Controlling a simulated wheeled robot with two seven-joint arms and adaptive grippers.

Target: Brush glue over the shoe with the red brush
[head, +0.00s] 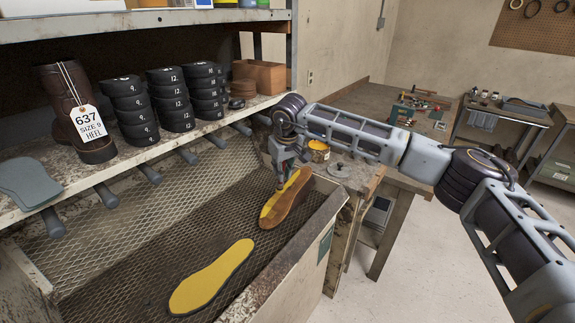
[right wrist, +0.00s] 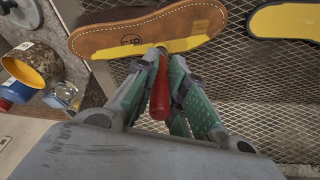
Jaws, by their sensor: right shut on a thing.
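The brown shoe piece (head: 289,203) lies on the mesh of the bench tray, with yellow on its left side. My right gripper (head: 280,184) is over the shoe's left side in the head view. It is shut on the red brush (right wrist: 160,95), whose red handle stands between the green-padded fingers. The brush's far end is at the shoe's edge; its bristles are hidden, so contact cannot be told. My left gripper is not in view.
A yellow-coated sole (head: 210,278) lies nearer on the mesh tray (head: 125,255). A yellow pot (head: 319,151) stands on the side table right of the tray. The shelf (head: 130,155) above holds black stacks and a tagged brown boot form (head: 75,115).

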